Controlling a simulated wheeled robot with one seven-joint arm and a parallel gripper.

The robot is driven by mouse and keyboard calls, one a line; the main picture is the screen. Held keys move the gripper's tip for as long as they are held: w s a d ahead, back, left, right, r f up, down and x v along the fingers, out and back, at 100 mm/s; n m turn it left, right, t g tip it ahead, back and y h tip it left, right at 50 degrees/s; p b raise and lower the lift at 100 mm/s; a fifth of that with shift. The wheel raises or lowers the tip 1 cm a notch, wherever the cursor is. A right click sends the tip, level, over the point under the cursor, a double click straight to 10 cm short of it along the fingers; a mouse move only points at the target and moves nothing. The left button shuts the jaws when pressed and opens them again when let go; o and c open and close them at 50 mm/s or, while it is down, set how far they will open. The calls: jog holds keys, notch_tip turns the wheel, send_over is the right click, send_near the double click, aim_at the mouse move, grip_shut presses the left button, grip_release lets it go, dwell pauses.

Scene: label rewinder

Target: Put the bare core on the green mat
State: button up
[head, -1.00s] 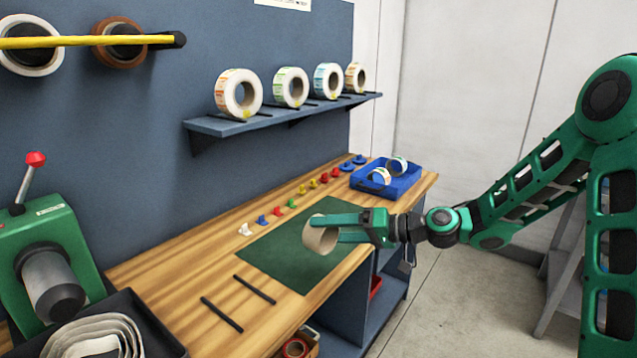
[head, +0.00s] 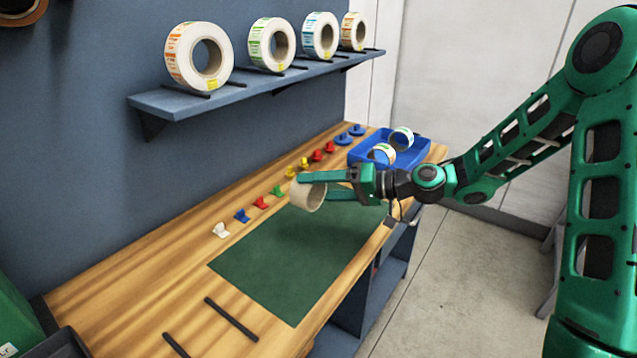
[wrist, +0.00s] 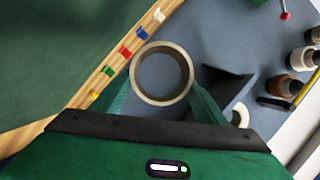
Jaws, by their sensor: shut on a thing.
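The bare core (head: 308,196) is a plain tan cardboard ring held between the green fingers of my gripper (head: 325,187). In the wrist view the core (wrist: 139,86) sits between the two fingers of my gripper (wrist: 160,100), with its open end toward the camera. The green mat (head: 290,262) lies flat on the wooden bench. In the head view the core appears over the mat's far part; the exact gap below it cannot be told. The mat also fills the upper left of the wrist view (wrist: 60,40).
Several coloured clips, such as a white one (head: 221,230), line the bench (head: 150,285) behind the mat. A blue tray (head: 412,152) with small label rolls stands at the far end. Two black bars (head: 231,319) lie near the mat. A shelf (head: 215,97) holds label rolls above.

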jog(key=shift+d+f, duration=0.2)
jog(key=shift+f, duration=4.1)
jog(key=o, duration=1.1)
jog(key=shift+o, duration=0.6)
jog(key=shift+d+f, duration=0.1)
